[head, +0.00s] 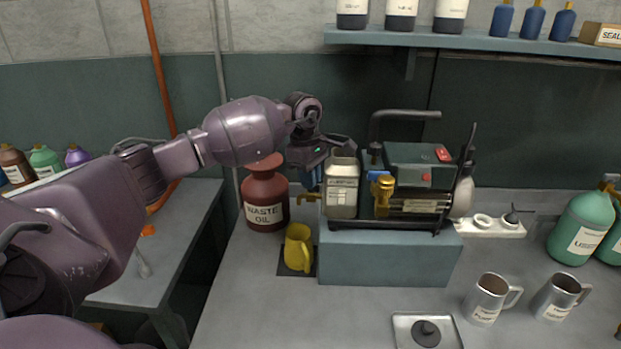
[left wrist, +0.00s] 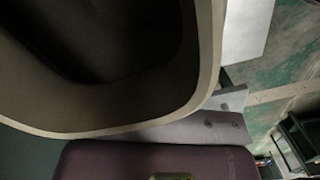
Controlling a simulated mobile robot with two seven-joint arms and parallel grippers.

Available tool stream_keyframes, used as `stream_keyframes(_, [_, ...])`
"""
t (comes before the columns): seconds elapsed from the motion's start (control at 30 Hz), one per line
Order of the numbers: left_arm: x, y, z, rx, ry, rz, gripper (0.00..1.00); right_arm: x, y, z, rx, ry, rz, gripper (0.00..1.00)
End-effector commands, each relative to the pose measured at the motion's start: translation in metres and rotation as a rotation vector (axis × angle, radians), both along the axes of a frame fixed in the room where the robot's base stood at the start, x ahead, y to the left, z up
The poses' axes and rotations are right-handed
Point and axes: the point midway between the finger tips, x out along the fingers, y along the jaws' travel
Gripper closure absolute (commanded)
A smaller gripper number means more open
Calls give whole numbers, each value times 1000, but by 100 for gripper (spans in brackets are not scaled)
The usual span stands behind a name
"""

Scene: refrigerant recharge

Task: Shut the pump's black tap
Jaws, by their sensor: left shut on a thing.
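The pump (head: 418,165) has a dark green body and red switches and stands on a grey-blue block. A pale labelled bottle (head: 342,188) is at its left end. A brass spout (head: 308,198) sticks out left, above a yellow jug (head: 298,248). My left gripper (head: 317,184) reaches down just left of the bottle, directly over the spout. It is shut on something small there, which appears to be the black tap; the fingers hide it. In the left wrist view a large pale-rimmed dark shape fills the upper left; the fingertips cannot be made out. My right gripper is out of view.
A brown waste oil jug (head: 266,195) stands close to the left of my gripper. The block (head: 390,258) raises the pump above the bench. Two metal mugs (head: 489,299) and green jugs (head: 582,229) are at right. The bench front-left is clear.

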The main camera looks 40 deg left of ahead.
Motion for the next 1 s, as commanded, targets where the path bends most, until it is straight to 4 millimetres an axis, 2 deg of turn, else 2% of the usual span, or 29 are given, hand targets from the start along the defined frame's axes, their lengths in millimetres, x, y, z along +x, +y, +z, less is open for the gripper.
stream_keyframes(0.4, [-1,0,-5,2,7,-82,100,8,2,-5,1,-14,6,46])
stream_keyframes(1.0, [-1,-2,-6,-1,11,-262,100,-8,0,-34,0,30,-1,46])
